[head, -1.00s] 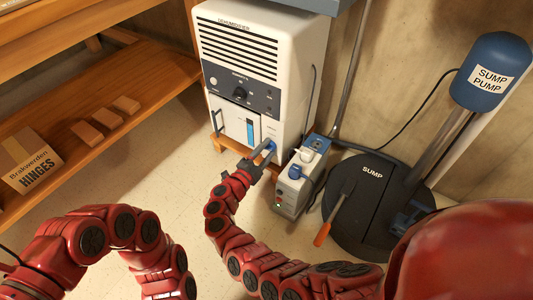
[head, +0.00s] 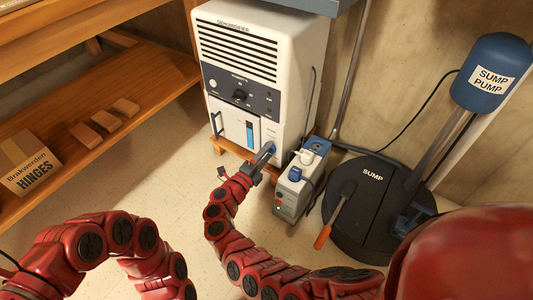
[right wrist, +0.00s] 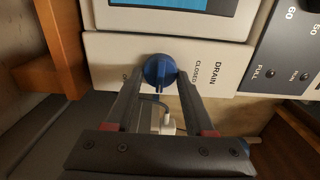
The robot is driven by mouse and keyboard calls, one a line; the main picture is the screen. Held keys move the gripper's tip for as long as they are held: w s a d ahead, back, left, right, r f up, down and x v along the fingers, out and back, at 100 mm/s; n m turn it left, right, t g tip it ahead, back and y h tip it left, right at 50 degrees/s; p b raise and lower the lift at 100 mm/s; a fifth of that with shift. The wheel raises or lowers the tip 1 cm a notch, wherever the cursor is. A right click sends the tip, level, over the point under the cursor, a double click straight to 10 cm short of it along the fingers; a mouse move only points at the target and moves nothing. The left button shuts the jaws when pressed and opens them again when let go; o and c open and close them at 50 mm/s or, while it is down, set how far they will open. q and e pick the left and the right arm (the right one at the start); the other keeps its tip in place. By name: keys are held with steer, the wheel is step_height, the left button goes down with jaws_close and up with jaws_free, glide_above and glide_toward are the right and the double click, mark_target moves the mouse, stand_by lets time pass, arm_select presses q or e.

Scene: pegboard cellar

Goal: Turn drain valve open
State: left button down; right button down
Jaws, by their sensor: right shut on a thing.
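The white dehumidifier (head: 257,30) stands against the wall. Its blue drain valve (right wrist: 158,69) sits on a white panel marked DRAIN and CLOSED; another label at its left is mostly hidden by a finger. The valve also shows small in the head view (head: 268,149). My right gripper (right wrist: 157,78) has one finger on each side of the blue valve and is shut on it. In the head view the right gripper (head: 258,163) reaches the lower front of the dehumidifier. My left arm bends at the lower left; its gripper is out of view.
A grey power box (head: 293,190) with plugs stands close right of my right gripper. The black sump lid (head: 365,215), with an orange-handled tool (head: 337,215) on it, lies further right. Wooden shelving (head: 130,75) with a HINGES box (head: 27,165) is at left. Floor between is clear.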

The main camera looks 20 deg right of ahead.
steer(key=c, duration=0.5)
jaws_free()
steer(key=shift+c, duration=0.2)
arm_select(q)
steer(key=r+t+y+p, duration=0.1)
steer(key=t+p, duration=0.1)
steer(key=r+t+p, duration=0.1)
steer(key=r+p, duration=0.1)
steer(key=shift+w+a+t+y, duration=0.2)
steer(key=shift+a+t+y, duration=0.15)
steer(key=shift+t+y, duration=0.05)
arm_select(e)
steer(key=v, duration=1.7)
steer(key=shift+s+a, duration=0.15)
